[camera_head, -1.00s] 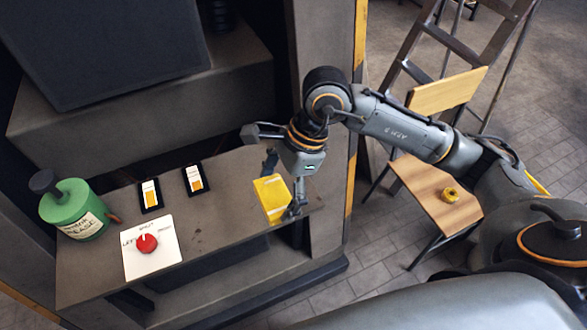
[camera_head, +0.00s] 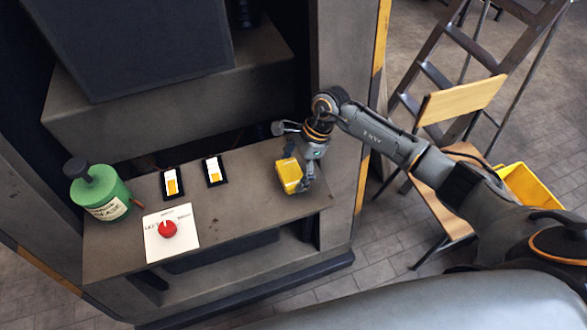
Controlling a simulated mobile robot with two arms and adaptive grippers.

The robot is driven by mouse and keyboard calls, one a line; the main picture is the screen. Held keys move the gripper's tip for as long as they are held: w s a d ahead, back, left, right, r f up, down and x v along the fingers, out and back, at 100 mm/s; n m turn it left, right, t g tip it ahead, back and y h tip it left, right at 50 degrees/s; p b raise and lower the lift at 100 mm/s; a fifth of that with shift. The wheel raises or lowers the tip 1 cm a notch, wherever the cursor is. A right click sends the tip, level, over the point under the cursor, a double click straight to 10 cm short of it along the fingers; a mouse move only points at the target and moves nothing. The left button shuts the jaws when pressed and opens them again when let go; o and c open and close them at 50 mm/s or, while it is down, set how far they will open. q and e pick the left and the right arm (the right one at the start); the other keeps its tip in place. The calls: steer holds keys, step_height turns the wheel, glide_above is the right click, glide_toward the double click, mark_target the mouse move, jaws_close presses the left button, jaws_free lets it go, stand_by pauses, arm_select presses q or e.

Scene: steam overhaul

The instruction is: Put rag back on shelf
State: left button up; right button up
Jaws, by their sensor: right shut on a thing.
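The yellow rag (camera_head: 288,176) shows as a small folded block at the right end of the grey shelf (camera_head: 240,220). My right gripper (camera_head: 299,174) points down over that end of the shelf and is shut on the rag. The rag is at or just above the shelf top; I cannot tell whether it touches. My left gripper is not in view.
A green grease can (camera_head: 100,192) stands at the shelf's left end. Two dark framed cards (camera_head: 172,183) and a white plate with a red knob (camera_head: 168,229) lie between. A wooden chair (camera_head: 440,210), a yellow bin (camera_head: 528,189) and a ladder (camera_head: 440,75) stand right.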

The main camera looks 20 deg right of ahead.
steer(key=shift+f, duration=0.55)
steer(key=shift+f, duration=0.1)
steer(key=shift+f, duration=0.15)
steer(key=o, duration=0.9)
steer(key=shift+c, duration=0.2)
